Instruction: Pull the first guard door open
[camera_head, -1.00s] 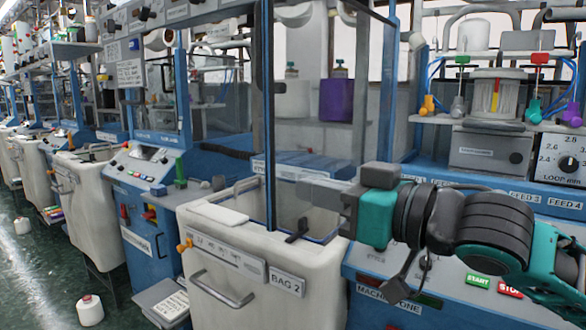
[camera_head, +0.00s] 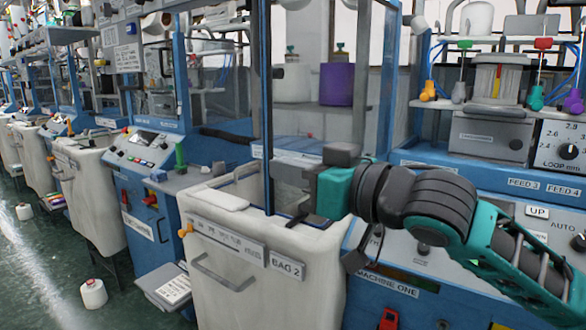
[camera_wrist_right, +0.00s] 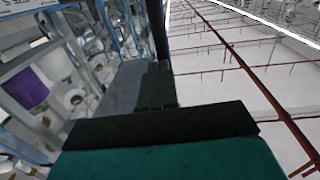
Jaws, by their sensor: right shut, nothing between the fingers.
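The guard door (camera_head: 268,100) is a clear panel with a narrow blue and dark upright edge. It stands above the white bin marked BAG 2 on the machine labelled MACHINE ONE. My right gripper (camera_head: 284,176) reaches in from the right, shut and empty, with its fingertips close to the lower part of that upright. I cannot tell whether they touch it. In the right wrist view, the gripper (camera_wrist_right: 157,88) points at a dark upright bar (camera_wrist_right: 157,28). How far the door stands open is unclear. My left gripper is out of view.
The BAG 2 bin (camera_head: 225,287) stands below the gripper. The control panel (camera_head: 425,240) lies under my right arm. A white cone (camera_head: 94,293) stands on the green floor at left.

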